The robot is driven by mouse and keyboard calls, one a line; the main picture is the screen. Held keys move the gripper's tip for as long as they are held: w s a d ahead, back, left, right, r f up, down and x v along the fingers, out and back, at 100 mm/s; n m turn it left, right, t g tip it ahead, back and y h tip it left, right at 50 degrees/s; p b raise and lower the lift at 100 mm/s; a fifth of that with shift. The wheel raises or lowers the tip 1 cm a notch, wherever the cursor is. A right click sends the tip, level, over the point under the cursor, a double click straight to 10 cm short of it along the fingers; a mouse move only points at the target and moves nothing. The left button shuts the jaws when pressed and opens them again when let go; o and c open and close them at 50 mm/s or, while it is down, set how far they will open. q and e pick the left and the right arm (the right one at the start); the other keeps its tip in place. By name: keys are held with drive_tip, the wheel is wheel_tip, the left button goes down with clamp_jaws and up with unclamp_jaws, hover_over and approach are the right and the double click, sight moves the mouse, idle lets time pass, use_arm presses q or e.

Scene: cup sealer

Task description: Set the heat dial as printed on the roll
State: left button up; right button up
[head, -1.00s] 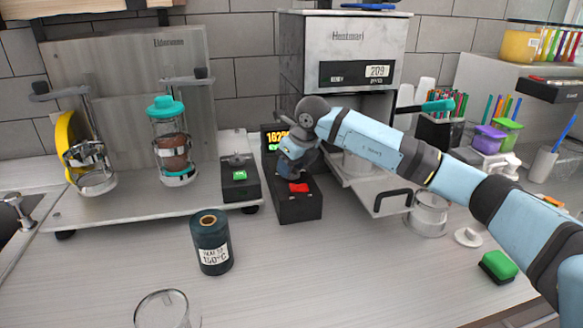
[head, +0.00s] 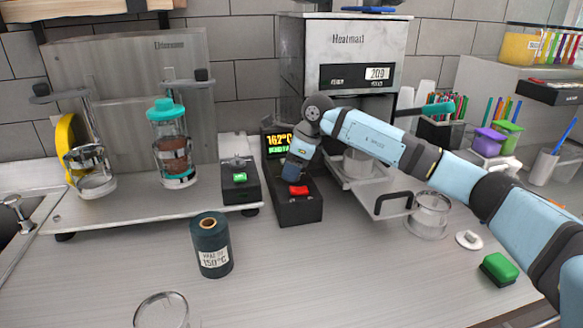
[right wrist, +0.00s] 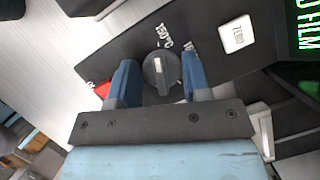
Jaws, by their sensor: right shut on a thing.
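The dark film roll (head: 210,247) stands upright on the counter; its white label reads 150°C below a smaller line. The heat dial (right wrist: 160,72) is a round grey knob on a black control box (head: 297,209), with a 150°C mark printed beside it. My right gripper (right wrist: 158,66) has its two blue fingers on either side of the dial and is shut on it. In the head view, this gripper (head: 297,172) hides the dial. The display (head: 279,144) behind it appears to read 162°C, with green text below. My left gripper is out of view.
The box carries a red switch (head: 298,190) and a white ZERO button (right wrist: 237,34). A smaller box with a green button (head: 240,178) stands to its left. A glass cup (head: 161,311) is at the front. The counter right of the roll is clear.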

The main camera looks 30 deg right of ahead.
idle(0.4)
drive_tip(key=o, duration=0.9)
drive_tip(key=shift+d+r, duration=0.1)
drive_tip(key=shift+r, duration=0.1)
drive_tip(key=v, duration=1.3)
drive_tip(key=shift+r, duration=0.25)
